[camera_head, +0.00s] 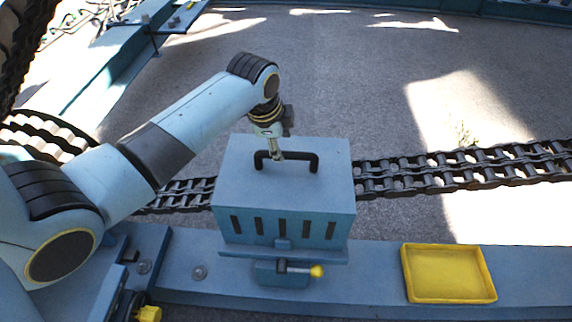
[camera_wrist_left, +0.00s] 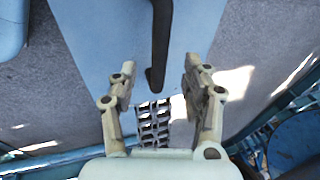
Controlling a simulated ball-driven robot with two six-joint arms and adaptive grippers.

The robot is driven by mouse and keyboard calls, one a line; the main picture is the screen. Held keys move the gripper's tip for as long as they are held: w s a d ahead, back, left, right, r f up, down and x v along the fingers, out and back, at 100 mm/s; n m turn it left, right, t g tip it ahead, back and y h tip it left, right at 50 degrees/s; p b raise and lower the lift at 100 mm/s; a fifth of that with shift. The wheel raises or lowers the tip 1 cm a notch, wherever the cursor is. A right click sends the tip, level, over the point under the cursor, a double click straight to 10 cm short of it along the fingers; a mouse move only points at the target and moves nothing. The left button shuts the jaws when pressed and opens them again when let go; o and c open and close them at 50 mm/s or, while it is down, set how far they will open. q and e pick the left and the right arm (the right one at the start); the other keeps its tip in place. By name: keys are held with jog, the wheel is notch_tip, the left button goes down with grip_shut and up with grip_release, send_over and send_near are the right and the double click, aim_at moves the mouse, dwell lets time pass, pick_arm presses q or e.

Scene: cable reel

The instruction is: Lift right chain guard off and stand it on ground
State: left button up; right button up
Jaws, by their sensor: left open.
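The chain guard (camera_head: 285,195) is a light blue box with dark slots in its front and a black handle (camera_head: 312,161) on top. It sits over the dark chain (camera_head: 430,172), which comes out on both sides. My left gripper (camera_head: 277,156) is just above the handle, pointing down. In the left wrist view, the open fingers of my left gripper (camera_wrist_left: 158,88) stand apart on either side of the line of the handle (camera_wrist_left: 157,45). The handle's near end shows ahead of the gap between them. I cannot tell how deep the fingers reach. My right gripper is out of view.
A yellow tray (camera_head: 450,274) sits on the blue beam (camera_head: 375,268) to the right. A latch with a yellow knob (camera_head: 317,271) is below the guard's front. Grey ground (camera_head: 340,70) behind the chain is clear.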

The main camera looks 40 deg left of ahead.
aim_at(286, 152)
pick_arm(q)
jog(key=x, duration=0.2)
jog(key=b+x, duration=0.1)
jog(key=x, duration=0.3)
jog(key=shift+w+d+f, duration=0.2)
jog(key=shift+d+f, duration=0.05)
jog(key=shift+d, duration=0.05)
grip_shut()
jog(key=shift+w+r, duration=0.1)
jog(key=shift+r, duration=0.1)
